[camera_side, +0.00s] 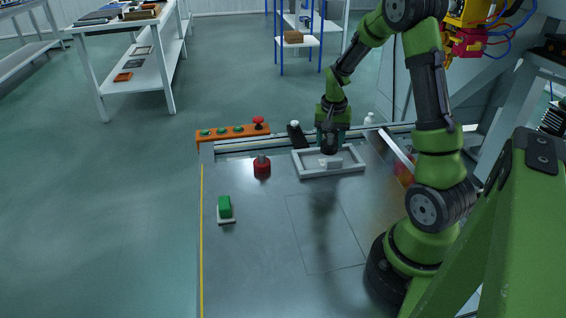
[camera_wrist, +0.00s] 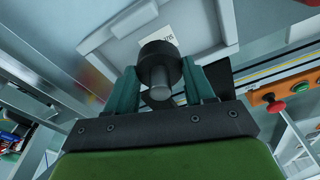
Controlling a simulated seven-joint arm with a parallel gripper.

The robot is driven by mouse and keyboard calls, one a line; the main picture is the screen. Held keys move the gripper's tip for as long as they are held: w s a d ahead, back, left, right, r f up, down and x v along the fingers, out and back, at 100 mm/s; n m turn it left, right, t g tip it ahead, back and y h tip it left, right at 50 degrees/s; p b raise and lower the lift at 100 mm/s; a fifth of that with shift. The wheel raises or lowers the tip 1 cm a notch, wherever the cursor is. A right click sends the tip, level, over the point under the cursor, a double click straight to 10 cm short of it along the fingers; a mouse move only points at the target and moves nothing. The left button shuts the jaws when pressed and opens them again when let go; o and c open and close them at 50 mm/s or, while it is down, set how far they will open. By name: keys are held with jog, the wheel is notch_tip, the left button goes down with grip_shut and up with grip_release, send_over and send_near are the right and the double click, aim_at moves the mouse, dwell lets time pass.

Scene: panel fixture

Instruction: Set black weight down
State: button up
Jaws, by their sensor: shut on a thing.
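The black weight (camera_side: 329,148) is a dark round disc with a narrower grey stem. My gripper (camera_side: 329,137) is shut on it from above. In the wrist view the weight (camera_wrist: 160,58) sits between my two teal fingers, with the stem towards me. It is over the light grey framed tray (camera_side: 298,168), which also shows in the wrist view (camera_wrist: 226,22). A small white label (camera_wrist: 172,33) is partly hidden behind the weight. I cannot tell whether the weight touches the tray floor.
A red weight (camera_side: 262,167) stands left of the tray. An orange button panel (camera_side: 215,136) with a red mushroom button (camera_side: 258,121) lies at the back left. The metal tabletop (camera_side: 265,225) in front is clear.

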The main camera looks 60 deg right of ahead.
aim_at(329, 144)
jog(key=shift+f, duration=1.9)
jog(key=shift+f, duration=0.1)
jog(key=o, duration=1.4)
jog(key=shift+f, duration=0.1)
jog(key=r, duration=0.4)
jog(key=a+r, duration=0.1)
jog(key=r, duration=0.7)
jog(key=shift+s+a, duration=0.15)
jog(key=shift+s, duration=0.15)
jog(key=a+r+n+t+y, duration=0.15)
jog(key=a+r, duration=0.25)
jog(key=a, duration=0.4)
jog(key=a+r+n+t+h, duration=0.1)
jog(key=a+r+n+t, duration=0.2)
jog(key=a, duration=0.4)
jog(key=s+a+r+n+y, duration=0.1)
jog(key=s+a, duration=0.1)
jog(key=a, duration=0.2)
jog(key=s+a+r+n+t, duration=0.1)
jog(key=s+a+n, duration=0.1)
jog(key=s+a, duration=0.1)
jog(key=s+a+r+n+t+y, duration=0.1)
jog(key=s+a+r, duration=0.1)
jog(key=a, duration=0.2)
jog(key=shift+s+a+y, duration=0.2)
jog(key=shift+a+y, duration=0.15)
